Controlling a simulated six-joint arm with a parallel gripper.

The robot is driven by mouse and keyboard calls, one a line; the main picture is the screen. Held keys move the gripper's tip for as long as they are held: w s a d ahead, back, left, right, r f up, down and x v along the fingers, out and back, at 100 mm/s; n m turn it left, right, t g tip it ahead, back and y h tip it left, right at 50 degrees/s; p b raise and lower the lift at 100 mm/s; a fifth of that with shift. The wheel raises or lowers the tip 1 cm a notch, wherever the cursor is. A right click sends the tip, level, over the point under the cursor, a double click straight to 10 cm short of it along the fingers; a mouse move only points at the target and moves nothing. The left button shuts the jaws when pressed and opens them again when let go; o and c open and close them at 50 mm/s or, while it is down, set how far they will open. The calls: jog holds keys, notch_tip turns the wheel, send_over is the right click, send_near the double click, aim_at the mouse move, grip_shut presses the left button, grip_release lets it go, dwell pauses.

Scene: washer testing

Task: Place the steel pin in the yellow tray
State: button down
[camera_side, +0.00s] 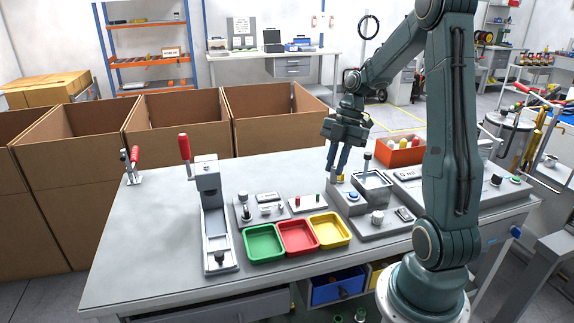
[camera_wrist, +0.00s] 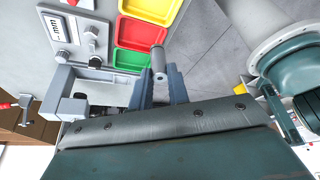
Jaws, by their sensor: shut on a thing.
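My gripper (camera_wrist: 162,75) is shut on the steel pin (camera_wrist: 159,62), a grey cylinder whose round end shows between the two fingers in the wrist view. In the side view my gripper (camera_side: 337,172) points down above the grey station with a blue button, behind and slightly right of the yellow tray. The pin cannot be made out clearly there. The yellow tray (camera_side: 343,241) stands at the right end of a row of three trays and looks empty. It also shows at the top of the wrist view (camera_wrist: 150,8).
The red tray (camera_side: 297,236) and green tray (camera_side: 264,243) stand left of the yellow one. A lever press (camera_side: 211,215) stands farther left. A square metal basin (camera_side: 372,188) is just right of my gripper, with an orange bin (camera_side: 400,155) behind. The table's left part is clear.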

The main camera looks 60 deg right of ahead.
notch_tip(320, 180, down, 13)
jog(key=shift+f, duration=0.2)
dwell(0.3)
jog(key=shift+f, duration=1.9)
jog(key=shift+f, duration=0.15)
jog(key=c, duration=1.3)
grip_release()
jog(key=shift+c, duration=0.2)
jog(key=v, duration=1.2)
jog(key=shift+r, duration=0.2)
jog(key=shift+a, duration=0.1)
